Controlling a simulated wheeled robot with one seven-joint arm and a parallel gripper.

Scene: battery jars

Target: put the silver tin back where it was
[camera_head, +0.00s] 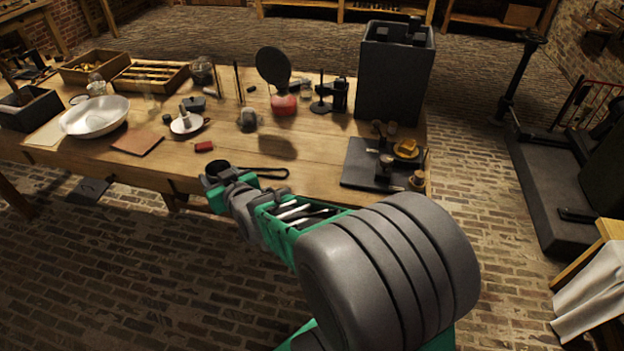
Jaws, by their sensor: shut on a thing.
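My arm reaches from the lower right to the table's front edge, and my gripper (213,178) is at its far end, small and seen from behind. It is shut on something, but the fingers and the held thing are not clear. A dark grey round shape shows at the arm's end; I cannot tell whether it is the silver tin or part of my wrist. I cannot pick out a silver tin for certain elsewhere. A wide silver bowl (95,117) stands at the table's left.
The wooden table (320,152) is crowded at the back. A dark looped tool (262,172) and a small red block (204,147) lie close to my gripper. A tall dark box (394,75) and a black board (362,164) are at the right. The table's front middle has bare wood.

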